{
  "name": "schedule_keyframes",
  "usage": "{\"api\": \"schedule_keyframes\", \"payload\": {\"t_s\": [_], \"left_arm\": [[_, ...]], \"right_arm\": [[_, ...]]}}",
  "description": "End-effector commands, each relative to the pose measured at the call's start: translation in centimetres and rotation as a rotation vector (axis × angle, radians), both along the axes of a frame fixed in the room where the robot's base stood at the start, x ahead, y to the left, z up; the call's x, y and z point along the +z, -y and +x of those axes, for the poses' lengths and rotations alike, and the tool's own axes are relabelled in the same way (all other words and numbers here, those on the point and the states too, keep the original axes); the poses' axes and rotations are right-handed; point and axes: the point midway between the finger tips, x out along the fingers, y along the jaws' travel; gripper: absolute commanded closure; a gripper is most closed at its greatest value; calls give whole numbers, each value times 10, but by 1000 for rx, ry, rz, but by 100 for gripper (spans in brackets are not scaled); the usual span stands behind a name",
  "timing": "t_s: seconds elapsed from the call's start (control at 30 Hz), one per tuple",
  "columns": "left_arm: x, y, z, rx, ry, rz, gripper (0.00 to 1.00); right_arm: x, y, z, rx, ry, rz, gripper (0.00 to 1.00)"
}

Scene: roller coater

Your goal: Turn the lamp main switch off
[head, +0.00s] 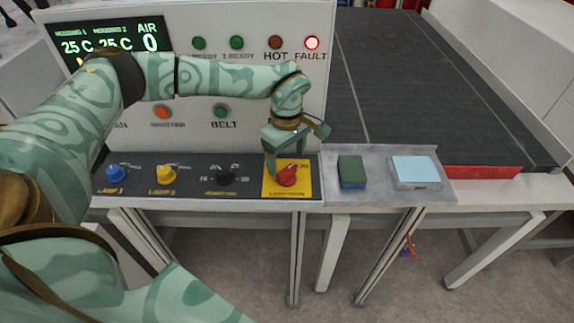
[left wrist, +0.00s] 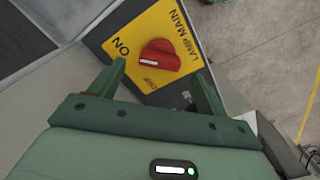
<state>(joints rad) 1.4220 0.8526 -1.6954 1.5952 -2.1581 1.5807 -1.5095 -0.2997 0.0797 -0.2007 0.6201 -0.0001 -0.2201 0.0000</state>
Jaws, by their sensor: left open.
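The lamp main switch (head: 287,177) is a red rotary knob on a yellow plate (head: 271,190) at the right end of the dark control strip. In the left wrist view the red knob (left wrist: 160,56) has a white mark at its left end, beside the words ON and OFF; I cannot tell exactly which it points at. My left gripper (head: 296,152) is open above the knob. In the left wrist view its fingertips (left wrist: 158,74) are spread to either side, with the knob between and beyond them, apparently not touching. My right gripper is not in view.
Left of the plate are a black knob (head: 223,175), a yellow knob (head: 166,174) and a blue knob (head: 117,174). The upright panel behind has a lit red fault light (head: 312,43). A grey tray (head: 378,190) with a green sponge (head: 351,172) and light-blue block (head: 415,170) is to the right.

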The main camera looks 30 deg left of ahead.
Motion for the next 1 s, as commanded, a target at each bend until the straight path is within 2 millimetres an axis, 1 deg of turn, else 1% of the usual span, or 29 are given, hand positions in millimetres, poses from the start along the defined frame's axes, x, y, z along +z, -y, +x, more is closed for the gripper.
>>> {"api": "schedule_keyframes", "payload": {"t_s": [0.03,0.1,0.2,0.33,0.57,0.6,0.67,0.7,0.73,1.0], "left_arm": [[-10,0,-1,0,-2,-1,24],[-20,0,0,1,-1,0,24],[-29,1,0,0,-1,-1,24],[-34,0,0,0,1,-1,24],[-34,0,0,0,1,-1,24],[-34,0,0,0,1,-1,35],[-34,1,0,0,1,-1,51],[-34,1,0,0,1,-1,63],[-34,1,0,0,1,-1,68],[-34,0,0,14,1,-1,68]], "right_arm": [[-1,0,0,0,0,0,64],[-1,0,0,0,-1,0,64],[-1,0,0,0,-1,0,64],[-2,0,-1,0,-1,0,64],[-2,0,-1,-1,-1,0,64],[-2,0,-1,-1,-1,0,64],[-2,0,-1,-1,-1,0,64],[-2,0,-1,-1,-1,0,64],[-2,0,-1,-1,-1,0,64],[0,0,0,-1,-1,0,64]]}}
